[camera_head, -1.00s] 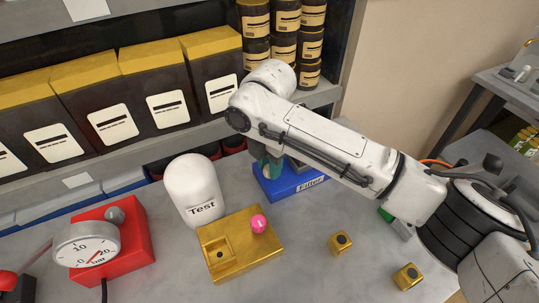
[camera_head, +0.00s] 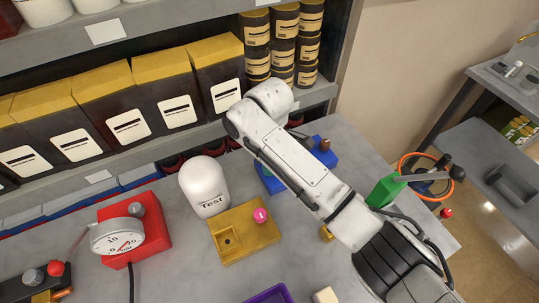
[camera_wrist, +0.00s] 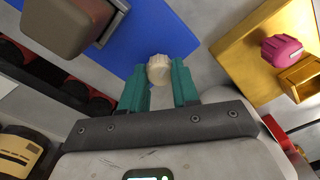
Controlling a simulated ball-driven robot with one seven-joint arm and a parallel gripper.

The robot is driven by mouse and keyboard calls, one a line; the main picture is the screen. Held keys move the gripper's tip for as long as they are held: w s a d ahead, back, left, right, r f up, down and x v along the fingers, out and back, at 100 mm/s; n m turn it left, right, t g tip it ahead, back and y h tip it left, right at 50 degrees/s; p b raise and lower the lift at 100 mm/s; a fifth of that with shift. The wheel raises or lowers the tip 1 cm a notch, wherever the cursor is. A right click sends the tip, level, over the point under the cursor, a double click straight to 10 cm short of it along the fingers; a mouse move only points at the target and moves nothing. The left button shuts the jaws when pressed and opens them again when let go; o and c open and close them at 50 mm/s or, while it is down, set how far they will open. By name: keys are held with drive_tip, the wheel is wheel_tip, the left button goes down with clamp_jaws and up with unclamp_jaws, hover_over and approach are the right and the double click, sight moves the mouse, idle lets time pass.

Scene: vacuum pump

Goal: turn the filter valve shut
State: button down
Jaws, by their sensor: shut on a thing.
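The blue filter block (camera_head: 268,181) stands on the grey bench at the foot of the shelf, mostly hidden behind my arm in the head view. In the wrist view the blue block (camera_wrist: 165,30) fills the top middle, with a cream ribbed valve knob (camera_wrist: 159,69) at its near edge. My gripper (camera_wrist: 161,78) has its two teal fingers on either side of the knob, closed on it. The head view does not show the knob or the fingertips. How far the valve is turned cannot be told.
Left of the filter block stand a white "Test" dome (camera_head: 204,183) and a gold block (camera_head: 246,236) with a pink knob (camera_head: 261,216). A red gauge box (camera_head: 150,233) is farther left. A green lever device (camera_head: 386,190) stands right of my arm. Shelves with boxes close off the back.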

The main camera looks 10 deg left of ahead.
drive_tip(key=shift+r+m+p, duration=0.1)
drive_tip(key=shift+m+p, duration=0.7)
drive_tip(key=shift+m, duration=0.7)
drive_tip(key=c, duration=0.8)
unclamp_jaws()
wheel_tip(320, 180, up, 11)
drive_tip(key=shift+f, duration=0.15)
